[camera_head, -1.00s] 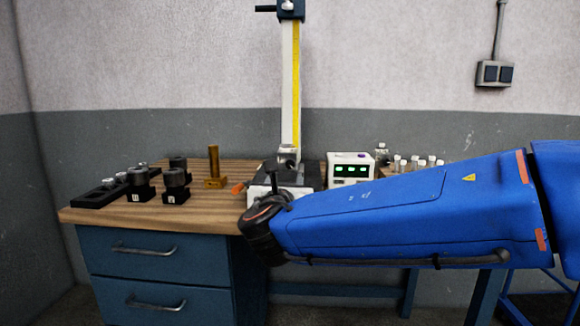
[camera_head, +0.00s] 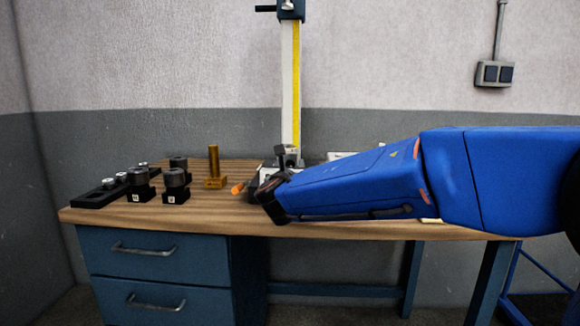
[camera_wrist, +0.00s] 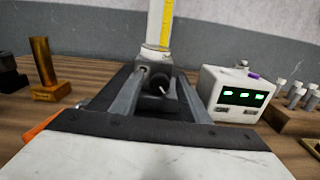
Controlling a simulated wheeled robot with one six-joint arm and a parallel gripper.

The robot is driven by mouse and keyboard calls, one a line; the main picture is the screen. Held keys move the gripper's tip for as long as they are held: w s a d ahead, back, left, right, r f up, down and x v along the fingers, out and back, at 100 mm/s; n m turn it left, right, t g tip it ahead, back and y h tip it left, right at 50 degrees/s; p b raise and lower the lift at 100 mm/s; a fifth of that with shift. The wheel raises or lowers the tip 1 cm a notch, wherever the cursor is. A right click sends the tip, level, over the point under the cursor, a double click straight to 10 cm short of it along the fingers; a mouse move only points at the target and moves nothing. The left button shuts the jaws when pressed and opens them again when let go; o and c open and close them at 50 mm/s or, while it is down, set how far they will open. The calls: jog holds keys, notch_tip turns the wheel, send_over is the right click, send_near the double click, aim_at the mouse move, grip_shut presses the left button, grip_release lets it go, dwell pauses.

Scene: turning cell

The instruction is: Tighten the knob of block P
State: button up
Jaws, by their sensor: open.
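Three dark blocks with round black knobs stand at the left of the bench in the head view. The front right one (camera_head: 176,186) bears a small white label that looks like P, but it is too small to be sure. The front left one (camera_head: 139,185) bears another label, and a third (camera_head: 178,163) stands behind. My gripper (camera_wrist: 162,88) is open in the wrist view, its grey fingers pointing at the foot of a measuring column. It is well to the right of the blocks and apart from them. In the head view my arm hides much of it.
A brass post (camera_head: 214,168) stands between the blocks and my gripper, near an orange handle (camera_head: 238,188). The column (camera_head: 291,90) rises behind. A display box (camera_wrist: 236,95) and several small bottles (camera_wrist: 292,92) stand to its right. A black tray (camera_head: 97,194) lies far left.

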grip_shut()
jog(key=shift+m, duration=0.3)
jog(key=m, duration=0.3)
jog(key=shift+m, duration=2)
jog(key=shift+d, duration=0.1)
